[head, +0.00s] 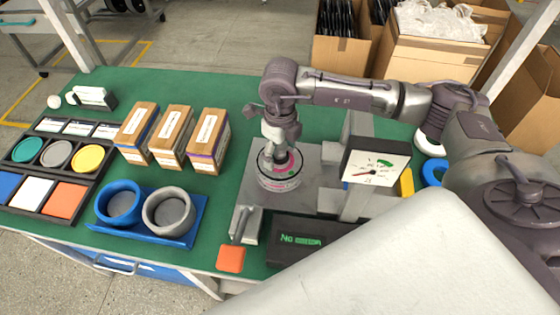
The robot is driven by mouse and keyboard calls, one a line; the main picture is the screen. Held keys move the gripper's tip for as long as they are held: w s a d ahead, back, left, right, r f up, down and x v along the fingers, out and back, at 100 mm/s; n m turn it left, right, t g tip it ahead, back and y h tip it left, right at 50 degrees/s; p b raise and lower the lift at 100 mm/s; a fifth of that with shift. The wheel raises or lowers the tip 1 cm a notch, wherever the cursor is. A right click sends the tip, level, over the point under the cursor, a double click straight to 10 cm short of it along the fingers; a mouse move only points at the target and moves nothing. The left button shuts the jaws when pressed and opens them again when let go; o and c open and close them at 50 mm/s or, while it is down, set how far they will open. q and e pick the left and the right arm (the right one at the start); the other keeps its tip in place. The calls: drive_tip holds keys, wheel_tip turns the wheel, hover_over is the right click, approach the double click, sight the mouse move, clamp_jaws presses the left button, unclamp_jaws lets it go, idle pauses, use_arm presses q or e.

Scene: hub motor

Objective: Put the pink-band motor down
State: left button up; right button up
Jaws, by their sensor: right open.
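The pink-band motor (281,184), a short silvery drum with a pink band, sits upright at the left end of a grey metal plate (320,157). My right gripper (274,160) points down just above the motor's top, around its middle. It is open, though the dark fingers are small and partly merge with the motor, so I cannot tell whether they touch it. My left gripper is out of view.
A dial gauge (375,166) stands right of the motor, and a dark display box (305,240) is in front. Blue and grey cups (119,203) and several cartons (208,140) stand to the left.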

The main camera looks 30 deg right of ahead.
clamp_jaws()
drive_tip(key=shift+w, duration=0.15)
idle(0.4)
drive_tip(key=shift+r, duration=0.2)
